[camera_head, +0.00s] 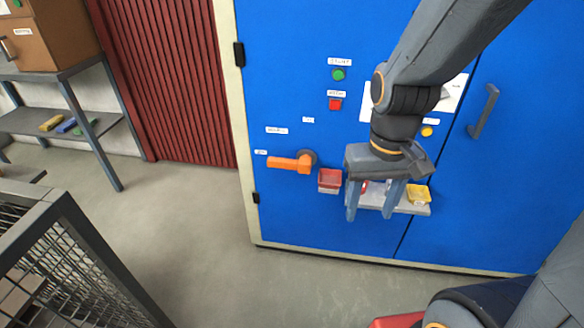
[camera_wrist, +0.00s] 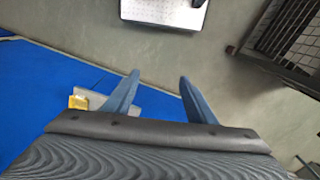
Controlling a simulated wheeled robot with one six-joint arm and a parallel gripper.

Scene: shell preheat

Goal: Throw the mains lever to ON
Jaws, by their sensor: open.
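The orange mains lever (camera_head: 284,163) is on the blue cabinet (camera_head: 290,215), left of centre in the head view. It lies about horizontal, its free end to the left of a dark round pivot (camera_head: 309,157). Small white labels sit near it, one above the pivot (camera_head: 308,120) and one by its left end (camera_head: 261,152); I cannot read them. My gripper (camera_head: 372,216) is open and empty, fingers pointing down, right of the lever and apart from it. In the wrist view my gripper (camera_wrist: 159,80) shows both fingers spread with nothing between; the lever is not in that view.
A red box (camera_head: 330,180) is between lever and gripper. A grey ledge (camera_head: 405,209) with a yellow container (camera_head: 418,195) is by my fingers. Green (camera_head: 338,74) and red (camera_head: 335,104) buttons sit above. A mesh cage (camera_head: 70,265) stands front left; floor before the lever is clear.

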